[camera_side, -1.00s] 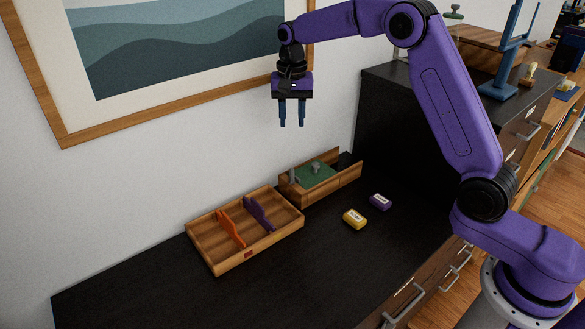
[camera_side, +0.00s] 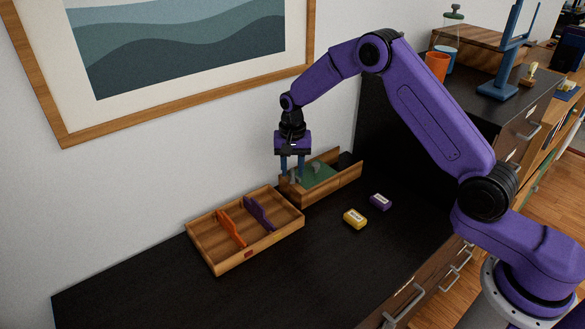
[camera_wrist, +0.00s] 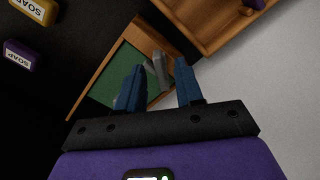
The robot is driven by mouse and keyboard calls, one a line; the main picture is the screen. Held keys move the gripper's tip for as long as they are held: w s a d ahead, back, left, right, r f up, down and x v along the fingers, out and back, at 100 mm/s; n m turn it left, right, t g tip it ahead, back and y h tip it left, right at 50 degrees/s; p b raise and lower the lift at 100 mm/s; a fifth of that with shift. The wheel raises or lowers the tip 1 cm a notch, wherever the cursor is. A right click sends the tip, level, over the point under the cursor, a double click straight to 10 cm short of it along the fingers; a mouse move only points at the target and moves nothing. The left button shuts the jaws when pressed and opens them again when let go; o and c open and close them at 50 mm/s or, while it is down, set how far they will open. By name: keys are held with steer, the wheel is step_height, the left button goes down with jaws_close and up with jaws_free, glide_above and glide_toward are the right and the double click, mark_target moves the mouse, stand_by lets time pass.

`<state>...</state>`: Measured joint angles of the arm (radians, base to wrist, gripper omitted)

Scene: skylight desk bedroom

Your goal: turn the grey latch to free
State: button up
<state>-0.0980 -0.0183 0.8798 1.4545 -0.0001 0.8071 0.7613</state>
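The grey latch (camera_wrist: 157,74) stands at one end of a small wooden box (camera_side: 325,190) with a green panel (camera_side: 318,177). In the wrist view the latch shows between the two blue fingers of my gripper (camera_wrist: 160,66), with a visible space on either side. In the side view my gripper (camera_side: 292,172) points down over the box's left end, its fingertips close to the latch. The fingers are apart and hold nothing. The fingers partly cover the latch in the side view, and I cannot tell whether they touch it.
A wooden tray (camera_side: 228,262) with an orange divider (camera_side: 230,228) and a purple divider (camera_side: 259,213) lies left of the box. A yellow soap box (camera_side: 354,218) and a purple one (camera_side: 381,202) lie to its right. The wall is close behind. The dark desktop in front is clear.

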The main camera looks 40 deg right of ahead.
steer(key=shift+f, duration=0.2)
jaws_close()
steer(key=shift+n, duration=0.4)
steer(key=n, duration=0.3)
steer(key=shift+n, duration=1.8)
